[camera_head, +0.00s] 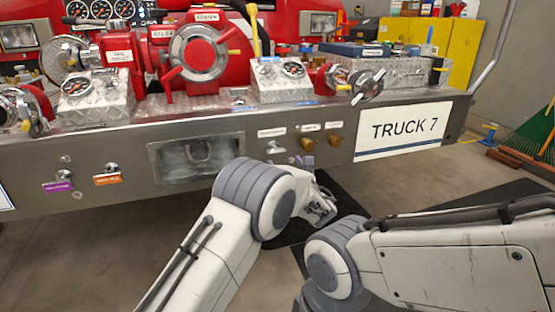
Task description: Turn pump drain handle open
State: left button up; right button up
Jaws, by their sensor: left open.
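The front panel of the silver bumper (225,125) carries a row of small controls under white labels too small to read. They are a silver handle (275,147), a brass knob (307,144) and another brass knob (334,140). I cannot tell which one is the pump drain handle. My left wrist hides part of the gripper. My right arm comes in at the lower right, and its gripper is out of view.
A red pump valve (197,53) and gauges stand on top of the bumper. A purple-labelled pull (58,185) and an orange-labelled pull (108,177) are at the left. A "TRUCK 7" plate (403,130) is at the right. My right forearm lies close beside my left wrist.

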aim_at(277, 153)
pick_arm(q)
jog(key=b+x, duration=0.1)
jog(key=x, duration=0.5)
jog(key=shift+w+a+f+b, duration=0.1)
jog(key=shift+f+b, duration=0.05)
jog(key=shift+b, duration=0.15)
jog(key=shift+x, duration=1)
jog(key=c, duration=1.2)
jog(key=n+b, duration=0.4)
jog(key=b, duration=0.2)
jog(key=shift+n, duration=0.4)
jog(key=o, duration=1.2)
